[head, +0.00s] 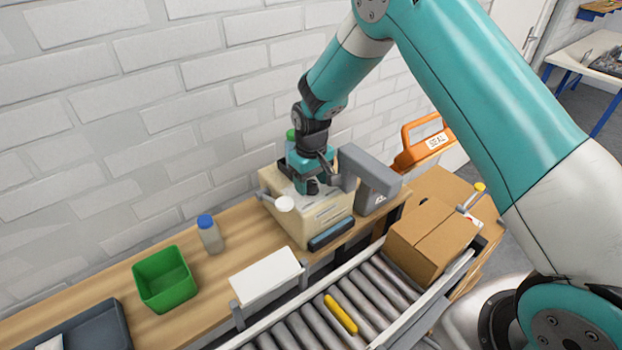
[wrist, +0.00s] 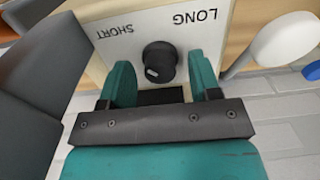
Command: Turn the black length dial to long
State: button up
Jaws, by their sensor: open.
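The black length dial (wrist: 159,60) shows in the wrist view on a cream panel, with the words SHORT (wrist: 115,30) and LONG (wrist: 195,17) beside it, upside down in this view. A small pale mark sits on the dial's lower left in the picture; I cannot tell exactly which word it points to. My gripper (wrist: 163,78) is open, its teal fingers to either side of the dial and apart from it. In the head view my gripper (head: 312,186) is over the cream machine (head: 322,222); the dial is hidden there.
A white round knob (head: 284,203) and a grey arm-like housing (head: 368,178) flank my gripper. A roller conveyor (head: 300,328) with a yellow object (head: 341,314) runs in front. A cardboard box (head: 430,240), green bin (head: 163,279) and blue-capped bottle (head: 210,236) stand nearby.

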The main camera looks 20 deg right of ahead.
jog(key=c, duration=0.9)
jog(key=m+b, duration=0.2)
jog(key=m, duration=0.2)
jog(key=m+b, duration=0.1)
jog(key=m, duration=0.4)
jog(key=shift+b, duration=0.35)
jog(key=m+b, duration=0.1)
jog(key=m, duration=0.4)
jog(key=shift+w, duration=0.1)
jog(key=shift+r+m+b, duration=0.1)
jog(key=shift+m+b, duration=0.25)
jog(key=shift+m, duration=1.65)
